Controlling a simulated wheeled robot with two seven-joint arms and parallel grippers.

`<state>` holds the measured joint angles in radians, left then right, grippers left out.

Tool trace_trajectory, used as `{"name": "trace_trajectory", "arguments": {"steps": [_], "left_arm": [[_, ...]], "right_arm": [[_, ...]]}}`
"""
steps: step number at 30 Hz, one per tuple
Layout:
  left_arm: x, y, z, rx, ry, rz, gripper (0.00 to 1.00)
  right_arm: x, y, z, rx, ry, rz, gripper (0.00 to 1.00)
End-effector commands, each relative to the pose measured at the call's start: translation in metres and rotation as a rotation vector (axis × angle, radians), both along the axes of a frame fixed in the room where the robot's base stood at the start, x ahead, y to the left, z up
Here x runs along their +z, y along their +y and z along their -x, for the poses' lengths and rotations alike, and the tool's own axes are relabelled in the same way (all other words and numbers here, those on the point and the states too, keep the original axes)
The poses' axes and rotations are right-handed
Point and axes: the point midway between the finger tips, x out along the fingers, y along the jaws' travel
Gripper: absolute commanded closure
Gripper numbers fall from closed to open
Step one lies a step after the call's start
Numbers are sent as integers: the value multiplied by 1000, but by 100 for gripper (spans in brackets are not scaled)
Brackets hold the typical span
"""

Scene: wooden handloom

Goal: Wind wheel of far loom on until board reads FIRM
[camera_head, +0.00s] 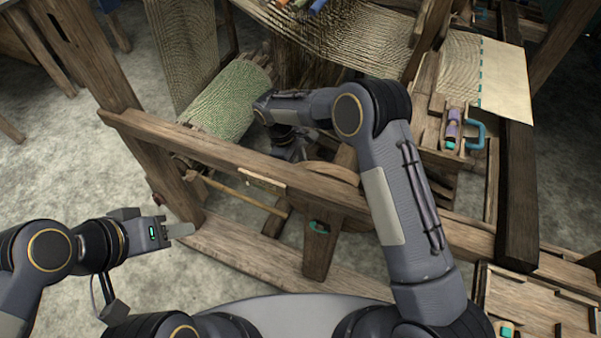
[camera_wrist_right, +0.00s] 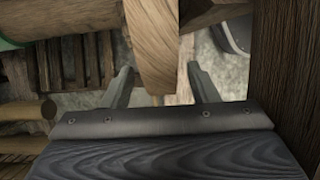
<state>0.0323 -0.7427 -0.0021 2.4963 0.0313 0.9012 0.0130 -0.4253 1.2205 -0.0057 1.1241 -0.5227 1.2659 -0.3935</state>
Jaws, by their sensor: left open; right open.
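The wooden wheel (camera_head: 332,173) sits behind the loom's front beam, and only its upper edge shows above it. In the right wrist view, the pale rim of a wooden wheel (camera_wrist_right: 151,45) stands between the two fingers of my open right gripper (camera_wrist_right: 159,72), with a gap on the right side. In the head view my right gripper (camera_head: 290,146) is partly hidden by its own arm and the beam. My left gripper (camera_head: 186,230) is open and empty, left of the loom's lower frame. A small pale plate (camera_head: 262,182) is on the front beam; any lettering is too small to read.
A roll of green cloth (camera_head: 228,103) lies behind the front beam (camera_head: 215,150) at left. Bare floor (camera_head: 60,165) is free at left.

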Motion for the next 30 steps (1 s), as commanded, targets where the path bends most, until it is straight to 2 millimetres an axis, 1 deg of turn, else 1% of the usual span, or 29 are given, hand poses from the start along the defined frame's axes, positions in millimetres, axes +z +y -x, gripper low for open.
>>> {"name": "trace_trajectory", "arguments": {"steps": [3, 6, 9, 26, 29, 30], "left_arm": [[-5, 0, 0, 0, 0, 0, 55], [-6, 0, 0, 0, 0, 0, 55], [-6, 0, 0, 0, 0, 0, 55], [-6, 0, 0, 0, 0, 0, 55], [-6, 0, 0, 0, 0, 0, 55], [-6, 0, 0, 0, 0, 0, 55]], "right_arm": [[19, 6, -3, 0, -3, -2, 46], [31, 10, -5, 1, -2, 0, 46], [38, 11, -6, 0, 0, 0, 46], [41, 11, -6, -2, 0, -1, 46], [52, 4, -6, -24, -9, -16, 46], [60, -1, -5, -41, -16, -28, 46]]}}
